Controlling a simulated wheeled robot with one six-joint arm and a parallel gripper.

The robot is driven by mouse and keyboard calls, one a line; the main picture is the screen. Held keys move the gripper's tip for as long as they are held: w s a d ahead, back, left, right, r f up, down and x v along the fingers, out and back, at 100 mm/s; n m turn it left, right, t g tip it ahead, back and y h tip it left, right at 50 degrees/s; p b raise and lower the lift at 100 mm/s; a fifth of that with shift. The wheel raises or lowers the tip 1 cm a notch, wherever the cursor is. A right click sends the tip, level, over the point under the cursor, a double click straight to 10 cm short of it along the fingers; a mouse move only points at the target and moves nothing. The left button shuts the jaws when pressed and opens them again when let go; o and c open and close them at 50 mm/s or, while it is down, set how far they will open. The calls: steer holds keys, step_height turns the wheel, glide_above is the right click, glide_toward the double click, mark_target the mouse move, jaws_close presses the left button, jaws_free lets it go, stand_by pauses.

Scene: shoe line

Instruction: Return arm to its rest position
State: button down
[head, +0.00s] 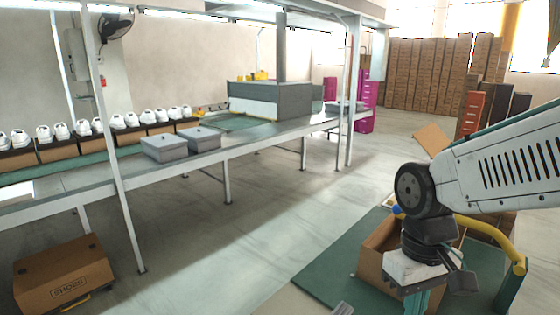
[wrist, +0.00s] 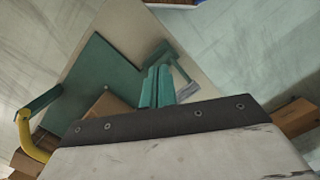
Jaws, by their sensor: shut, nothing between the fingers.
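My arm (head: 480,175) reaches in from the right side of the head view and bends down at a dark round joint. My gripper (wrist: 157,85) shows in the wrist view as two teal fingers side by side, shut and empty. In the head view its wrist hangs in front of an open cardboard box (head: 374,260), and the lower part of the fingers is cut off by the bottom edge. A brown box also shows in the wrist view (wrist: 107,105), partly hidden by my wrist.
A green mat (head: 330,270) lies on the floor, with a yellow rail (head: 518,258) at its right. A long line table (head: 255,135) carries grey boxes (head: 165,148) and white shoes (head: 120,121). A brown shoe box (head: 65,275) sits lower left. The middle floor is clear.

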steer(key=s+d+r+m+t, duration=0.3)
steer(key=s+d+r, duration=0.2)
steer(key=s, duration=0.3)
steer(key=shift+r, duration=0.8)
steer(key=shift+s, duration=0.1)
stand_by(1.1)
